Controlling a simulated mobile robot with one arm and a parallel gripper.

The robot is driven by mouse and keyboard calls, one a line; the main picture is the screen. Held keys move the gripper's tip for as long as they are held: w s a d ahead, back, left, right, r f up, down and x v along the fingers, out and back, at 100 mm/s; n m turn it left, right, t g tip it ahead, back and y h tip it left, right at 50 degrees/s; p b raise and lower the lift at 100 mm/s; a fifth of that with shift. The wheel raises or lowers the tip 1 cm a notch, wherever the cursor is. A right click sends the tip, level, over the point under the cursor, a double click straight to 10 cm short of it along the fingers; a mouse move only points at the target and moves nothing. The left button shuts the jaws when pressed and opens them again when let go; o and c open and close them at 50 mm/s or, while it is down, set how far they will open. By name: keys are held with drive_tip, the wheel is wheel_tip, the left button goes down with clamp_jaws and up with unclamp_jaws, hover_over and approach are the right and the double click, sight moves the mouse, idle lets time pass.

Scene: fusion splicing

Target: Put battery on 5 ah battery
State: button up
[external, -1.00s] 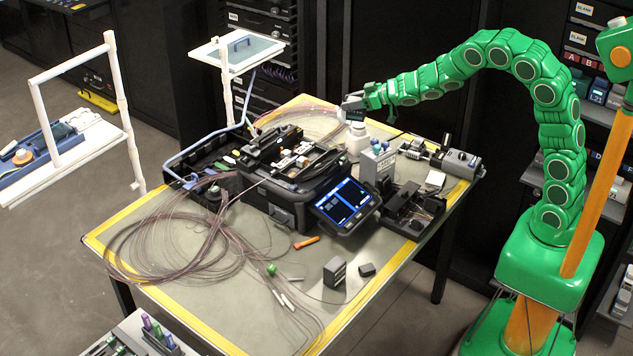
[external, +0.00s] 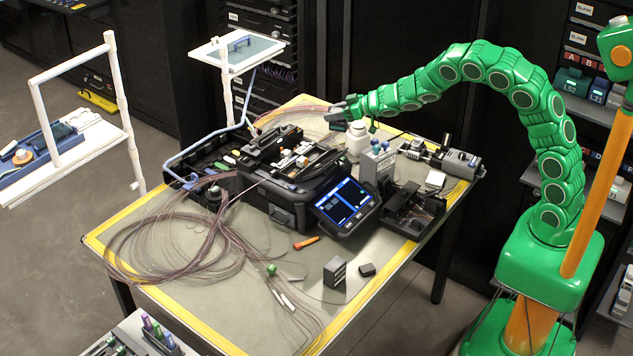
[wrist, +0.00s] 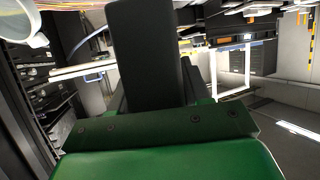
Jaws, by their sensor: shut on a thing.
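My gripper (external: 335,113) is above the far side of the table, just up and left of a white bottle. It is shut on a small dark block (external: 338,126), which hangs just below the fingers and seems to be the battery. In the wrist view a long dark piece (wrist: 145,50) stands up from my green wrist; I cannot tell whether it is a finger or the block. A dark upright box (external: 335,272) stands near the table's front right edge, far from my gripper. I cannot read a 5 Ah label on anything.
The white bottle (external: 357,137) is close to my gripper. A black splicing machine (external: 290,200) with a tilted screen (external: 346,203) fills the table's middle. A small dark block (external: 367,269) lies beside the upright box. Loose fibre coils (external: 165,240) cover the left; front table patches are bare.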

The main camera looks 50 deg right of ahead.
drive_tip(key=shift+w+a+f, duration=0.2)
drive_tip(key=shift+w+f, duration=1.55)
drive_tip(key=shift+w, duration=0.1)
drive_tip(key=shift+w+a+f, duration=0.15)
drive_tip(key=shift+w+f, duration=1.55)
drive_tip(key=shift+w, duration=0.15)
drive_tip(key=shift+w+f, duration=0.1)
drive_tip(key=shift+f, duration=1.5)
drive_tip(key=shift+f, duration=0.1)
drive_tip(key=o, duration=1.3)
